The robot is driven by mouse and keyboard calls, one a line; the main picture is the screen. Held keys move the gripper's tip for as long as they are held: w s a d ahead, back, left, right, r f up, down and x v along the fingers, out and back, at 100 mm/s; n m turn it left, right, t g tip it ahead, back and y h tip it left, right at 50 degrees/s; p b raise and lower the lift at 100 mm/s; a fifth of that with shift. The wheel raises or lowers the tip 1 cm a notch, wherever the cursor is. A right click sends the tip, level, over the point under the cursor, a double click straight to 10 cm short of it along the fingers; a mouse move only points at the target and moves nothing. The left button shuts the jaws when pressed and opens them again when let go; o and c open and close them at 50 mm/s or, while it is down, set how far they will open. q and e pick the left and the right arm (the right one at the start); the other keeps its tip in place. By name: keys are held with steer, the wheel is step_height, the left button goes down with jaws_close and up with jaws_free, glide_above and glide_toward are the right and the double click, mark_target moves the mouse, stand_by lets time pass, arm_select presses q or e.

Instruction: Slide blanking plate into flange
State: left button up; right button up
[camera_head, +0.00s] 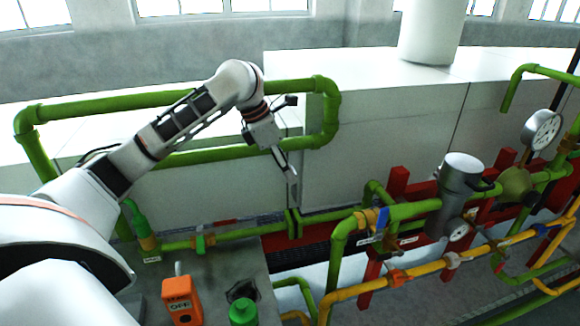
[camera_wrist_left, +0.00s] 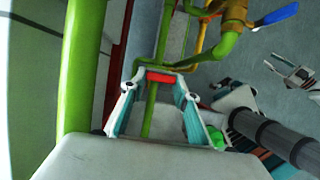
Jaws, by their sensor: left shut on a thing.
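My left gripper (camera_head: 291,174) hangs from the left arm above the green pipe line, in front of the pale wall block. In the left wrist view its two fingers (camera_wrist_left: 158,92) are shut on a thin piece with a red edge, seemingly the blanking plate (camera_wrist_left: 161,77). In the head view the plate is too small to make out clearly. The flange (camera_head: 293,223) is a pair of green discs on the low green pipe. It lies below the gripper, apart from it. My right gripper is not in the head view; a pale gripper-like part (camera_wrist_left: 292,74) in the wrist view may be it.
A large green pipe loop (camera_head: 318,84) runs behind the arm. To the right are a grey cylinder (camera_head: 458,185), a gauge (camera_head: 541,130), yellow pipes (camera_head: 395,280) and red supports (camera_head: 398,182). An orange OFF box (camera_head: 181,298) stands at the front left.

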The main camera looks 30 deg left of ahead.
mark_target(293, 196)
arm_select(q)
steer(key=shift+s+r, duration=0.1)
steer(key=shift+s, duration=0.05)
arm_select(e)
steer(key=shift+s+f, duration=0.3)
steer(key=shift+s, duration=0.25)
arm_select(q)
steer(key=shift+r, duration=0.1)
steer(key=shift+f+b, duration=0.35)
steer(key=shift+f, duration=0.35)
steer(key=shift+f+b, duration=0.35)
steer(key=shift+f, duration=0.45)
steer(key=shift+f+b, duration=0.35)
steer(key=shift+f, duration=1.05)
arm_select(e)
steer(key=shift+w+a+r+t+y, duration=0.2)
steer(key=shift+w+a+r, duration=0.1)
steer(key=shift+w+a, duration=0.3)
steer(key=shift+w+a+r+t+y, duration=0.1)
steer(key=shift+w+a+r+y, duration=0.15)
steer(key=shift+w+a, duration=0.35)
steer(key=shift+r, duration=0.1)
